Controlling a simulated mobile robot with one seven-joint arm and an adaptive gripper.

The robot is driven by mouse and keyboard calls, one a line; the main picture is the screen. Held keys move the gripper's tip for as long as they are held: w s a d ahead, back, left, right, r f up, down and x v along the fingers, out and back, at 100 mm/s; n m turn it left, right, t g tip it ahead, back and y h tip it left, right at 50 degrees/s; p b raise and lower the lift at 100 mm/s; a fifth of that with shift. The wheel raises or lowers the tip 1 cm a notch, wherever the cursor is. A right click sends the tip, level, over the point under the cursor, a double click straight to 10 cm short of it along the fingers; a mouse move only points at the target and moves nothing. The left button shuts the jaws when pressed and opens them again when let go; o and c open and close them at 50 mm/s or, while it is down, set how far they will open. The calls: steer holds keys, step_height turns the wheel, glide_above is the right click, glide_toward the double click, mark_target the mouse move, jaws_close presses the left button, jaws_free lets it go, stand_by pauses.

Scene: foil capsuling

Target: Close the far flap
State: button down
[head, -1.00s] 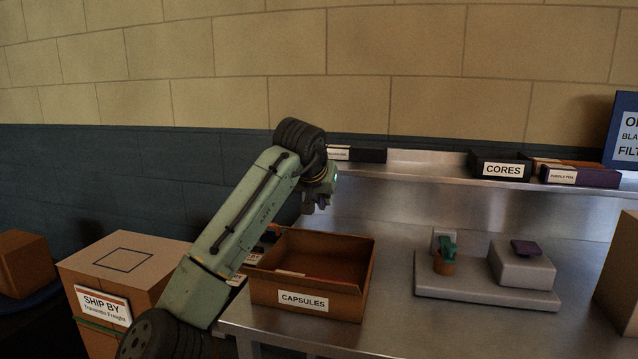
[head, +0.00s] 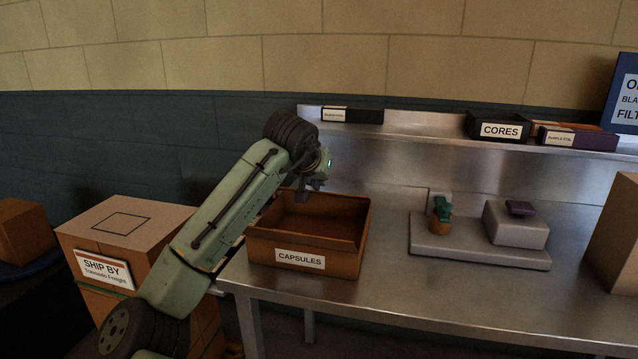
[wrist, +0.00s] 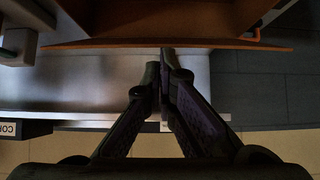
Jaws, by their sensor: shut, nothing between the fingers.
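The brown cardboard box labelled CAPSULES (head: 344,262) stands on the left end of the steel table, its top open in the head view. The far flap is hard to tell apart in the head view. In the wrist view a thin brown panel edge (wrist: 100,43), seemingly the far flap, runs across near the top, with the box interior beyond it. My gripper (head: 310,188) is at the box's far rim in the head view. In the wrist view my gripper (wrist: 163,52) is shut and empty, its tips at that panel edge; I cannot tell whether they touch.
A grey fixture plate (head: 470,255) with a small orange-and-green item stands to the right. A shelf behind holds a CORES bin (head: 499,128) and other boxes. A SHIP BY carton (head: 110,240) stands left of the table. Steel between box and fixture is clear.

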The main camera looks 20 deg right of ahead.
steer(key=shift+t, duration=0.4)
steer(key=f+b, duration=0.1)
steer(key=s+a+f+b, duration=0.1)
steer(key=s+f+b, duration=0.1)
steer(key=f, duration=0.1)
steer(key=shift+a+f, duration=0.1)
steer(key=shift+a, duration=0.15)
